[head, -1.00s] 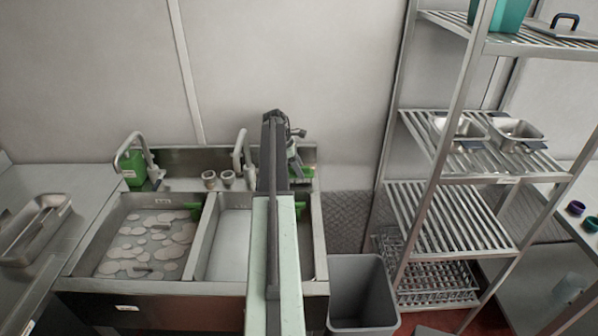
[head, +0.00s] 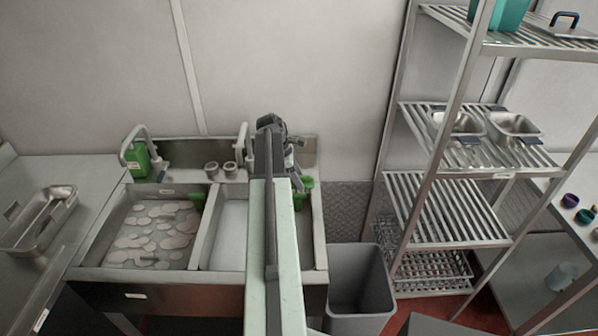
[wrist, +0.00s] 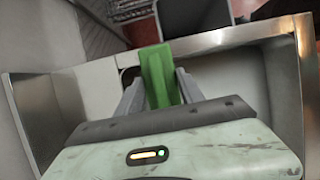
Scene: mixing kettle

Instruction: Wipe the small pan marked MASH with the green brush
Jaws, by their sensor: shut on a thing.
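My gripper (wrist: 160,85) is shut on the green brush (wrist: 156,66), whose handle stands up between the two grey fingers in the wrist view. In the head view green parts show beside my arm (head: 305,182), over the right side of the sink; the brush head cannot be made out. No MASH mark is readable. Two small metal pans, a left one (head: 467,124) and a right one (head: 515,125), sit on the rack's middle shelf. Another metal pan (head: 38,225) with a utensil in it lies on the left counter. I cannot tell which is marked MASH.
The double sink has a left basin (head: 115,245) with pale discs and a clearer right basin (head: 228,245). Taps and a green bottle (head: 138,160) stand behind. A grey bin (head: 360,290) stands between sink and wire rack (head: 445,205).

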